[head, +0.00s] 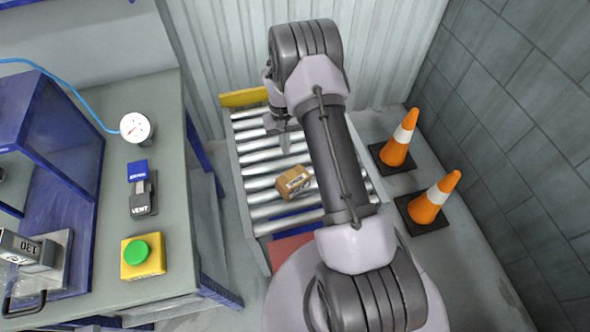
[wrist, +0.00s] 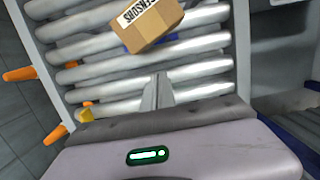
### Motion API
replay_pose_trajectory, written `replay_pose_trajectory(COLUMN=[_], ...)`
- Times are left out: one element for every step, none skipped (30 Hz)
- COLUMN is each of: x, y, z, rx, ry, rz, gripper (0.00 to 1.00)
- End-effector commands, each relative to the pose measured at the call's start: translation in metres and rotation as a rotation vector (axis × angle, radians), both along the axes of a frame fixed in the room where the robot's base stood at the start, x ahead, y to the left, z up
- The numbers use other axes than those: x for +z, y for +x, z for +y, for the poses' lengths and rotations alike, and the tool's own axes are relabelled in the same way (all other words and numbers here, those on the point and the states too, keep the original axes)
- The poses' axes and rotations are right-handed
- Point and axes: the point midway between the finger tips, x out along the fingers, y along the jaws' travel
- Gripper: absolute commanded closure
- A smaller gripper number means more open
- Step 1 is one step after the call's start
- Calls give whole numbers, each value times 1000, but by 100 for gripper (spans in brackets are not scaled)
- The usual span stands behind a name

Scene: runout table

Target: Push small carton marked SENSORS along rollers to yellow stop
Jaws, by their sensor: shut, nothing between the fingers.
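A small brown carton (head: 293,182) sits on the rollers (head: 262,170), turned at an angle, in the nearer half of the roller table. In the wrist view the carton (wrist: 150,22) is at the top, with its SENSORS label upside down. The yellow stop (head: 244,97) is a bar across the far end of the rollers. My gripper (head: 285,145) is over the rollers between the carton and the stop, apart from the carton. In the wrist view its fingers (wrist: 158,82) are together with nothing between them. I cannot tell their exact height above the rollers.
Two orange cones (head: 398,140) (head: 428,203) stand on the floor right of the rollers. A workbench (head: 183,235) with a gauge (head: 136,127) and a green button (head: 137,252) is on the left. A corrugated wall (head: 225,45) stands behind the stop.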

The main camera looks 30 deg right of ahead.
Motion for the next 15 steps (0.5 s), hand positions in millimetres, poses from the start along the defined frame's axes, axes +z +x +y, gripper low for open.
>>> replay_pose_trajectory(x=[-1, 0, -1, -1, -1, -1, -1, -1, -1, -1, -1, -1, -1, -1, 0], y=[-10, -16, -24, -31, -37, -46, -52, -59, -67, -73, -79, -86, -91, -95, -101], z=[3, 5, 7, 9, 11, 14, 16, 18, 20, 22, 24, 26, 27, 28, 30], rx=[1, 0, 0, 0, 0, 0, 0, -1, -1, 0, 0, 0, -1, -1, -2], ry=[1, 0, 0, 0, 0, 1, 0, 0, 1, 0, 0, 0, 0, 0, 1], rz=[2, 1, 1, 1, 1, 2, 1, 2, 1, 1, 1, 1, 1, -1, 1], gripper=[100, 100, 100, 100, 100, 100, 100, 100, 100, 100, 100, 100, 100, 100, 100])
